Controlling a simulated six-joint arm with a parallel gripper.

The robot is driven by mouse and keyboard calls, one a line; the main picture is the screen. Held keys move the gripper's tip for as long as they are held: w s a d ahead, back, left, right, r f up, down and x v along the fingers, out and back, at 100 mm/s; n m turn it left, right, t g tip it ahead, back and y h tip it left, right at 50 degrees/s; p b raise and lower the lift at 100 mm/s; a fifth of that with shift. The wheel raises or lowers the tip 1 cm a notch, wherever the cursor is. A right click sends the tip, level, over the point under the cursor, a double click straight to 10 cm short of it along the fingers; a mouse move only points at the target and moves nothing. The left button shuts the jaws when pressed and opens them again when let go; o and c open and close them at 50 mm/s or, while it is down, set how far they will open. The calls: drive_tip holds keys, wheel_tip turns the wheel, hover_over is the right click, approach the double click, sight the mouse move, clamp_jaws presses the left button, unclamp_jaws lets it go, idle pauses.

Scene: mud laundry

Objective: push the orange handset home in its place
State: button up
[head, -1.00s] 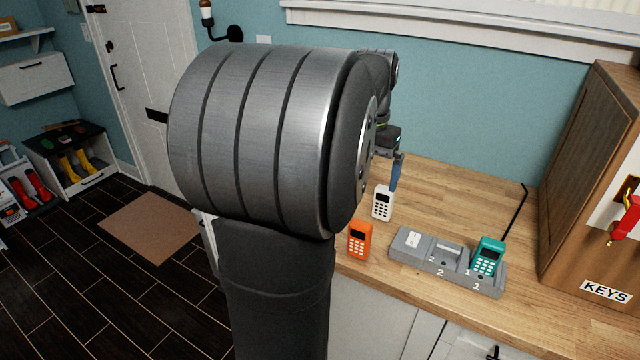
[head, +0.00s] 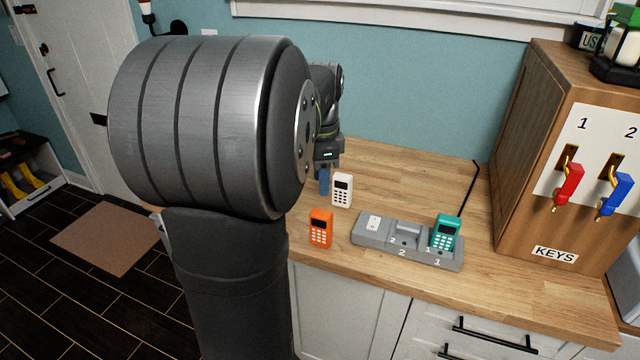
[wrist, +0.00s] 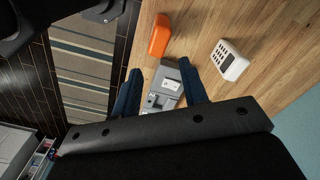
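The orange handset (head: 320,228) stands on the wooden counter left of the grey dock (head: 366,236); it also shows at the top of the wrist view (wrist: 160,34). The dock's bay marked 2 (head: 405,230) is empty, and a teal handset (head: 446,232) sits in the bay marked 1. The dock also shows in the wrist view (wrist: 166,84), seen between my blue fingers. My gripper (wrist: 160,88) is open and empty. In the head view one blue finger (head: 324,182) shows behind the orange handset, left of the white handset; my arm hides part of the gripper.
A white handset (head: 342,188) stands on the counter behind the dock, close to my gripper. A wooden key cabinet (head: 540,150) with red and blue keys stands at the right. A black cable (head: 467,190) runs behind the dock. The counter between dock and wall is mostly clear.

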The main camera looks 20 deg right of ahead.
sight(321, 212)
wheel_tip(321, 212, down, 3)
drive_tip(key=m, duration=0.6)
drive_tip(key=shift+s+r+m, duration=0.1)
drive_tip(key=shift+r+m, duration=0.05)
drive_tip(key=shift+m, duration=0.25)
drive_tip(key=shift+f, duration=3.85)
drive_tip(key=c, duration=0.6)
drive_tip(key=shift+c, duration=0.2)
drive_tip(key=shift+r, duration=3)
